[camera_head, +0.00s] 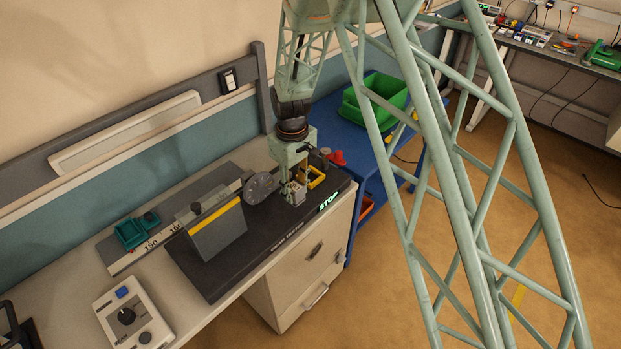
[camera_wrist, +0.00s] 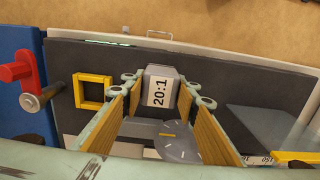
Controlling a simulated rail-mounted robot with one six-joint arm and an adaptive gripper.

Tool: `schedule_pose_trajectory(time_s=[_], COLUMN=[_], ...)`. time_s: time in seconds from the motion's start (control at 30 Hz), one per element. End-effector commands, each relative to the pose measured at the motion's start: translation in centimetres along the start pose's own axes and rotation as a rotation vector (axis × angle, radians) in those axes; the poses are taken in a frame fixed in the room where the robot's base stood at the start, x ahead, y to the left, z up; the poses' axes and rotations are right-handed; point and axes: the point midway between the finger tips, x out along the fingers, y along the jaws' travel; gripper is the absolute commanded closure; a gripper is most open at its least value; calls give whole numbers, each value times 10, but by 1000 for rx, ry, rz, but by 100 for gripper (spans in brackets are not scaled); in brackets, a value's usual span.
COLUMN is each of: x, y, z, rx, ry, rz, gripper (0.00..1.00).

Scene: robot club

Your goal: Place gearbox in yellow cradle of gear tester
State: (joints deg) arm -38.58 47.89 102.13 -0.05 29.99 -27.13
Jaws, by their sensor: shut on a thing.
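The gearbox (camera_wrist: 159,88) is a small grey block with a white "20:1" label. My gripper (camera_wrist: 163,96) is shut on it, its wood-coloured finger pads on either side. In the head view the gearbox (camera_head: 293,194) hangs under my gripper (camera_head: 297,182) at the right part of the dark gear tester (camera_head: 259,235). The yellow cradle (camera_wrist: 77,91) is a square frame, apart from the gearbox and to its left in the wrist view. In the head view the cradle (camera_head: 318,182) is just right of my fingers, partly hidden by them. The gap below the gearbox is hard to judge.
A round grey dial (camera_head: 259,187) stands close left of the gripper. Further left is a tilted grey panel with a yellow top strip (camera_head: 216,214). A red knob (camera_wrist: 15,71) is beyond the cradle. A blue cart (camera_head: 362,150) with a green bin (camera_head: 372,101) adjoins the bench.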

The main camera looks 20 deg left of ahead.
Motion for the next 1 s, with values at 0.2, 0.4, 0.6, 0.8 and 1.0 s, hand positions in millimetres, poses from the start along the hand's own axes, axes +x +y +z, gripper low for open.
schedule_pose_trajectory(time_s=[0.2, 0.4, 0.6, 0.8, 1.0], x=[0, 0, 1, 3, 6], y=[-2, -1, 8, 32, 62], z=[-2, -2, -6, -16, -30], rx=[-5, -5, -4, -2, -2], ry=[0, 0, 1, 1, 2], rz=[0, 0, 1, 1, 1], gripper=[86, 86, 86, 86, 86])
